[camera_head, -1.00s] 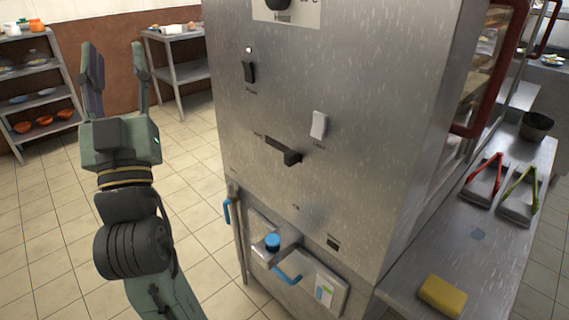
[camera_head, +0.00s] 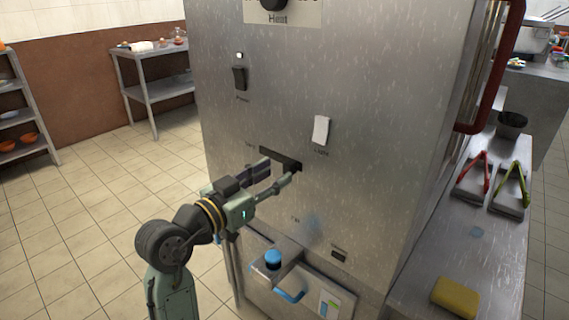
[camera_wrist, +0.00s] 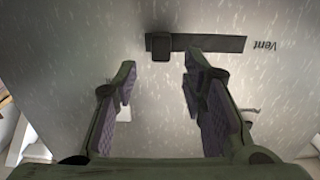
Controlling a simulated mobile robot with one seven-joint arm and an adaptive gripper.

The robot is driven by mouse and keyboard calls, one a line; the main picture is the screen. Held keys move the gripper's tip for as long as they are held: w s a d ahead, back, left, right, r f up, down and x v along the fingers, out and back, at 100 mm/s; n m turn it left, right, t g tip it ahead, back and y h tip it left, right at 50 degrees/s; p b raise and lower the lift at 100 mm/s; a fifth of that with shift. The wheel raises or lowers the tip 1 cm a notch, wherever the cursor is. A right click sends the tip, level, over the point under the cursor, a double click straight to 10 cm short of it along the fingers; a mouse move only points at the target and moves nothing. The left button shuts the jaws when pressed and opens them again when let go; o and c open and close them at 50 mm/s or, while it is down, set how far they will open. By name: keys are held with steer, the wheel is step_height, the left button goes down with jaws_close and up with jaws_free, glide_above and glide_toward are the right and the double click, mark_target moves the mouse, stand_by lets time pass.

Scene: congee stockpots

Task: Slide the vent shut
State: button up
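The vent is a dark horizontal slot (camera_head: 268,153) in the front of a steel cabinet. Its square black slider knob (camera_wrist: 160,47) sits at the end of the slot farthest from the "Vent" label, which is the right end in the head view. The wrist view shows the slot (camera_wrist: 215,43) and label upside down. My gripper (camera_head: 279,170) is open, with its fingers pointing at the panel just below the slot. In the wrist view the knob lies beyond the gap between the fingertips (camera_wrist: 156,68), not gripped.
A white light switch (camera_head: 321,130) and a dark power switch (camera_head: 239,77) are above the slot. A blue-capped part (camera_head: 273,258) and drawer handle (camera_head: 289,295) stick out below. Tongs and a yellow sponge (camera_head: 455,298) lie on the right counter (camera_head: 420,265).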

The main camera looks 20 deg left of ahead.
mark_target(286, 166)
steer(key=shift+p+x, duration=0.35)
steer(key=shift+x, duration=1.95)
jaws_close()
